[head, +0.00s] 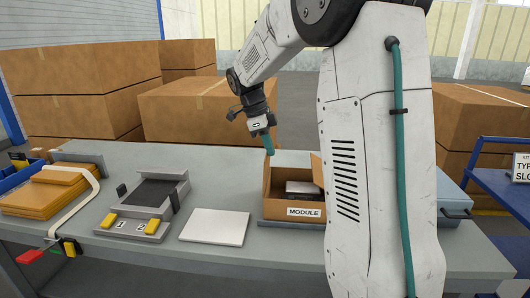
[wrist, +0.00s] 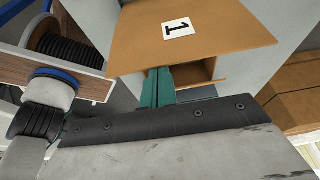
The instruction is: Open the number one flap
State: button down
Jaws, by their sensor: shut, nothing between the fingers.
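A cardboard box (head: 275,211) labelled MODULE stands open on the grey bench, with a small dark and pale item (head: 303,188) inside. One raised flap shows at its left and another (head: 317,169) at its right. In the wrist view a brown flap (wrist: 225,38) with a white "1" label (wrist: 178,28) fills the upper middle. My gripper (head: 269,149), with teal fingers, points down at the top of the box's left side. In the wrist view its shut, empty fingers (wrist: 157,86) reach the flap's near edge; the tips are partly hidden, and I cannot tell whether they touch.
A white panel (head: 215,227) lies left of the box. Further left stand a grey unit (head: 135,226) with yellow blocks and labels 1 and 2, and orange folders (head: 43,196). A blue cart (head: 505,190) is at the right. Large cartons (head: 205,110) stand behind.

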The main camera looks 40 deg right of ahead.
jog(key=shift+w+a+f+g+h, duration=0.1)
jog(key=shift+w+a+g+h, duration=0.2)
jog(key=shift+w+a, duration=0.85)
jog(key=v, duration=1.1)
jog(key=shift+w+a, duration=0.25)
jog(key=shift+a, duration=0.05)
jog(key=shift+f, duration=0.1)
